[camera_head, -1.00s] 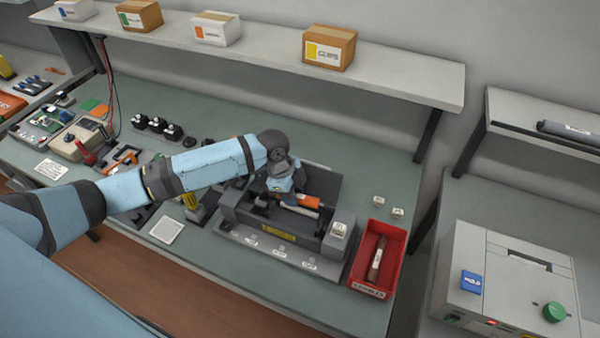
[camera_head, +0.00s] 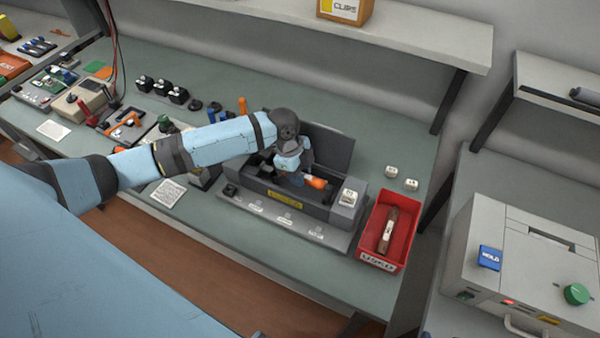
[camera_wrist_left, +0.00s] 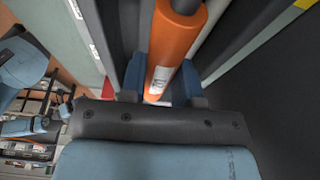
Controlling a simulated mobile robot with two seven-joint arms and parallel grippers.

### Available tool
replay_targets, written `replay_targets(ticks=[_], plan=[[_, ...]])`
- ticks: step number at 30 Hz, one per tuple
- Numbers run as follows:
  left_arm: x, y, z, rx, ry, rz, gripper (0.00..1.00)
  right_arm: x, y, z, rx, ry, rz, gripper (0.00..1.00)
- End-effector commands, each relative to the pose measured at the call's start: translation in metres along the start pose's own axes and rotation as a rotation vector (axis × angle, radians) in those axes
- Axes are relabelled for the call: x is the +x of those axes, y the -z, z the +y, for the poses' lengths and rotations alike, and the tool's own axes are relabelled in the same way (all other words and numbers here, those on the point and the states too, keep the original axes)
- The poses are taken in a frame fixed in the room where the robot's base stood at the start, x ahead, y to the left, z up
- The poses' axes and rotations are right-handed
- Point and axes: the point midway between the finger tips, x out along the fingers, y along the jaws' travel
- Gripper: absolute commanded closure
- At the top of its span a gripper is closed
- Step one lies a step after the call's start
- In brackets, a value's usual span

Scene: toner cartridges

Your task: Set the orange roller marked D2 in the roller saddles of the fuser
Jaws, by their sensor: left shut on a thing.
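My left gripper (camera_head: 296,178) is shut on the orange roller (camera_head: 316,182). The roller's right end shows in the head view; the arm and gripper hide the rest. In the left wrist view the roller (camera_wrist_left: 176,40) runs between the two blue fingers (camera_wrist_left: 160,80), with a white label near them; its marking is unreadable. The fuser (camera_head: 262,212) is a dark grey trough with a yellow label and a raised lid (camera_head: 332,148) behind. The roller is at the trough, close to its front wall. I cannot tell whether it touches the saddles, which are hidden. My right gripper is out of view.
A red bin (camera_head: 372,256) holding a brown roller (camera_head: 387,232) stands right of the fuser. Two small white blocks (camera_head: 401,178) lie behind it. Tools and parts cover the bench's left side. A shelf (camera_head: 420,38) overhangs the back. A grey machine (camera_head: 510,260) stands at right.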

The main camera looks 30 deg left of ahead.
Motion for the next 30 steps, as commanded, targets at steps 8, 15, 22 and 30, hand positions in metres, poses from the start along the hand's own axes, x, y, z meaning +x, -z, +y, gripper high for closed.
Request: replay_targets(ticks=[8, 15, 22, 30], plan=[[-0.0001, 0.0001, -0.0002, 0.0, 0.001, 0.0, 0.95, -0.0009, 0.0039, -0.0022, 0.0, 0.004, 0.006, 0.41], [-0.0011, 0.0006, -0.0003, 0.0, 0.001, 0.001, 0.95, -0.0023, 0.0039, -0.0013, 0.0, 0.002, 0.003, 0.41], [-0.0005, 0.0007, -0.0006, 0.0, 0.001, 0.001, 0.95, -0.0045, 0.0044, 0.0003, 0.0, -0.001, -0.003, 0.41], [0.0003, 0.0004, -0.0005, 0.0, 0.001, 0.001, 0.95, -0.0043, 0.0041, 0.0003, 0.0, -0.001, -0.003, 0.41]])
